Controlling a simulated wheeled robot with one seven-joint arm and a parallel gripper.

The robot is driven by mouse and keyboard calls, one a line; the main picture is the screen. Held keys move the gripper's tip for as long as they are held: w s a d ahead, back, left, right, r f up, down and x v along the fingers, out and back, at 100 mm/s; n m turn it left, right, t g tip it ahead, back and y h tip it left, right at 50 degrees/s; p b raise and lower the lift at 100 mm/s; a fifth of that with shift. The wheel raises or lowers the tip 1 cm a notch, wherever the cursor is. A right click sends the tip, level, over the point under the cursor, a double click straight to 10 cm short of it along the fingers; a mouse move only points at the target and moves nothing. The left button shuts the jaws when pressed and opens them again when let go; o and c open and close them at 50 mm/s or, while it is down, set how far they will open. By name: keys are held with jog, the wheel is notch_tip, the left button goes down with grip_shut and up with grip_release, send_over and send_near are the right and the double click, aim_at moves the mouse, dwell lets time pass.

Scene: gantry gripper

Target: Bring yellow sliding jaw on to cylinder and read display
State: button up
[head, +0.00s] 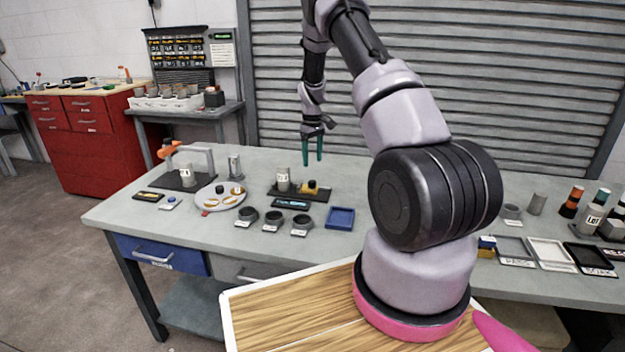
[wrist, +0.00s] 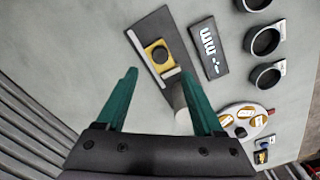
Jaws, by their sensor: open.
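A dark measuring base (head: 322,195) lies on the bench, with the yellow sliding jaw (head: 311,187) on its right part. The grey cylinder (head: 283,178) stands upright at its left, with a gap from the jaw. The display (head: 290,203) lies in front; it shows lit characters, with "mm" legible in the wrist view (wrist: 210,48) but no clear number. My gripper (head: 312,162) points down, open and empty, above and behind the base. In the wrist view the yellow jaw (wrist: 158,55) with its black knob appears beyond my fingertips (wrist: 160,72). The right finger partly hides the cylinder (wrist: 180,110).
A round white tray (head: 220,196) with small parts stands left of the base. Several dark round cups (head: 272,219) line the front. A blue tray (head: 340,217) lies to the right. An orange-handled clamp fixture (head: 180,180) stands at far left.

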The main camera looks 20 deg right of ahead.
aim_at(313, 181)
notch_tip(313, 181, down, 9)
jog(key=shift+r, duration=0.1)
dwell(0.3)
grip_shut()
dwell(1.3)
